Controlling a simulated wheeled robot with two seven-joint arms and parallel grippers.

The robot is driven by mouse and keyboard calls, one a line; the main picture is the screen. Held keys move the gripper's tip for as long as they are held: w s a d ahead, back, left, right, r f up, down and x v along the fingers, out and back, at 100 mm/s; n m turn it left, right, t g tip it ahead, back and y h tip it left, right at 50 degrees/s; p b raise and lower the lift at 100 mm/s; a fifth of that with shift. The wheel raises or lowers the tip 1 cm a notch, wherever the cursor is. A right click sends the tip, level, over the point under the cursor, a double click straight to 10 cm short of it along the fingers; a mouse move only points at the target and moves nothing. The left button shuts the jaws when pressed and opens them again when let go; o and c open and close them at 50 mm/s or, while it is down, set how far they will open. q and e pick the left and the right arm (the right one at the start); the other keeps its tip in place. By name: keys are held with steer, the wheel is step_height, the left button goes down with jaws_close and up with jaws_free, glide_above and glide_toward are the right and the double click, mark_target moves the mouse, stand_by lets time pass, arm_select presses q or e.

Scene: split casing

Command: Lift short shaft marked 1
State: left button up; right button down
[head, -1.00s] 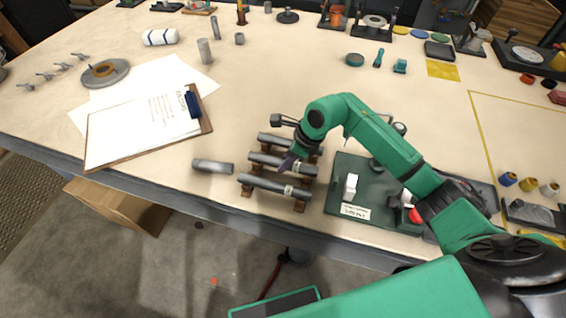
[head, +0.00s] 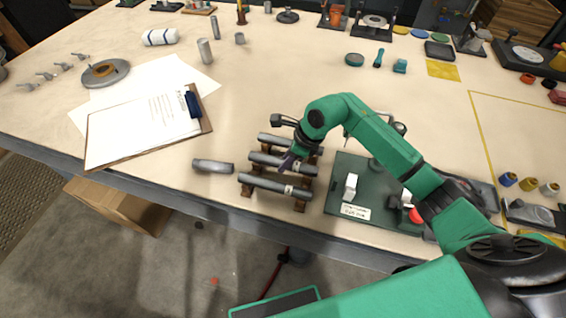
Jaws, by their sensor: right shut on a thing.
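Three grey shafts lie side by side across a brown rack (head: 246,192) near the table's front edge: a back shaft (head: 268,138), a middle shaft (head: 262,158) and a front shaft (head: 265,182). Pale bands show on the middle and front shafts, but I cannot read any number. My right gripper (head: 287,163) points down and is shut on the middle shaft, right of its centre. The shaft still appears level with the rack. The fingers and wrist hide part of the middle and back shafts. My left gripper is not in view.
A loose grey cylinder (head: 213,166) lies left of the rack. A clipboard (head: 207,124) lies further left. A dark green tray (head: 334,196) with a white block stands just right of the rack.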

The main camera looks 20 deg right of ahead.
steer(key=shift+r, duration=0.1)
steer(key=shift+w+r, duration=0.1)
steer(key=shift+r, duration=0.1)
steer(key=shift+r, duration=0.25)
step_height(320, 180, up, 19)
steer(key=b, duration=0.2)
steer(key=shift+b, duration=0.3)
steer(key=shift+r, duration=0.15)
